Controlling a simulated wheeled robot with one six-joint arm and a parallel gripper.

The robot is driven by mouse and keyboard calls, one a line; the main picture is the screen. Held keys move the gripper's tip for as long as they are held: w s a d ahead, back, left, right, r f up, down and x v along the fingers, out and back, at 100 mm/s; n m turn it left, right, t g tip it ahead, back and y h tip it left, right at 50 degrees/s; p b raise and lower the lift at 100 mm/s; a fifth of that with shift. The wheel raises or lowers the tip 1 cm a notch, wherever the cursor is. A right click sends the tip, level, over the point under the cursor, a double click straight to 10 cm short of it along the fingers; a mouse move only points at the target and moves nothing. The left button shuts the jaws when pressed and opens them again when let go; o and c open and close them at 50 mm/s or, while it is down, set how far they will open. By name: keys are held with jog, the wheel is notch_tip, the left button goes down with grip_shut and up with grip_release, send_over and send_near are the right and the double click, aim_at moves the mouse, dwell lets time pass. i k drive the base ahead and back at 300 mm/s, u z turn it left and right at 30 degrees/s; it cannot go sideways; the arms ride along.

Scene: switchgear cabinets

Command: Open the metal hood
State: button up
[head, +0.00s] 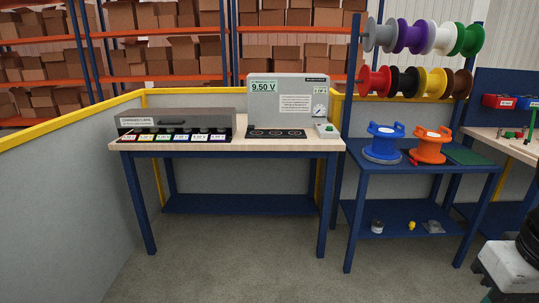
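A low grey metal hood (205,118) lies at the left of the wooden-topped workbench (225,149). It carries a white label on its front left that seems to read "charged caps". A dark bar handle (172,123) sits on its front. The hood looks closed over a dark base with a row of coloured labels (172,138) along its front edge. Only part of my arm shows at the lower right edge, far from the hood. My gripper is not in view.
A grey tester panel (290,98) reading 9.50 V stands right of the hood, with a small green-buttoned box (326,130) beside it. A blue cart (410,172) with cable spools stands further right. Open floor (240,245) lies in front of the workbench.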

aim_at(211, 118)
jog(key=u, duration=0.1)
jog(key=i, duration=1.95)
jog(key=u, duration=0.8)
jog(key=i, duration=1.85)
jog(key=u, duration=0.55)
